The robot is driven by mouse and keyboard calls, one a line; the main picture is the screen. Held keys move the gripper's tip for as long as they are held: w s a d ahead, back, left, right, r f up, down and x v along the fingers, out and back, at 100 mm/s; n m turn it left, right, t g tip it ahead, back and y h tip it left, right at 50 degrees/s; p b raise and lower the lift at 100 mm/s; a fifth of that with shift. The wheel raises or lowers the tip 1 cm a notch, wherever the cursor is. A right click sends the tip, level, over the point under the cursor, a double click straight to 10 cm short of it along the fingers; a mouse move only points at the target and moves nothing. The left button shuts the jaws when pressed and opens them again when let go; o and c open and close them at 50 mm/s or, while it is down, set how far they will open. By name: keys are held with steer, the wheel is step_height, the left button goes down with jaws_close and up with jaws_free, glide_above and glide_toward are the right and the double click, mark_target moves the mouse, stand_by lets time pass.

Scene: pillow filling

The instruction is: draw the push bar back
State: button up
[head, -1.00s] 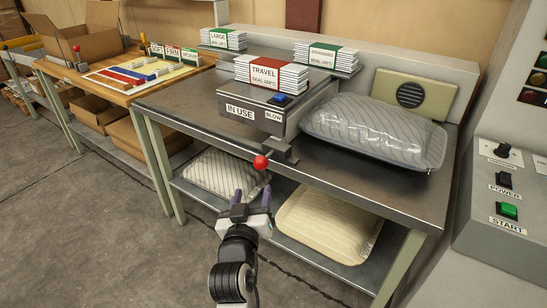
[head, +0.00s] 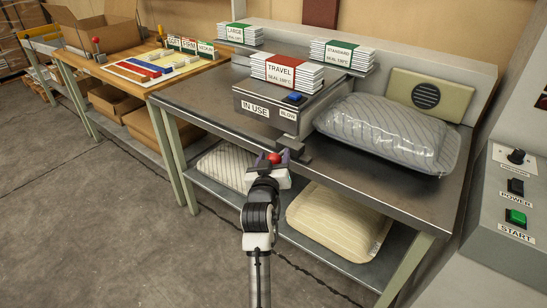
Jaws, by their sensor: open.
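The push bar's red ball knob (head: 274,158) shows at the front of the metal bench, below the grey box marked IN USE (head: 278,107). A dark block (head: 292,148) sits behind the knob at the bench edge. My gripper (head: 276,162) is open, with its purple-tipped fingers at either side of the red knob. My gripper and wrist hide the lower part of the knob, and I cannot tell whether the fingers touch it.
A plastic-wrapped striped pillow (head: 375,132) lies on the metal bench (head: 395,194). A cream pillow (head: 335,222) and another striped pillow (head: 222,168) lie on the lower shelf. A control panel (head: 515,205) stands at right. The floor at left is clear.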

jaws_close()
stand_by(0.3)
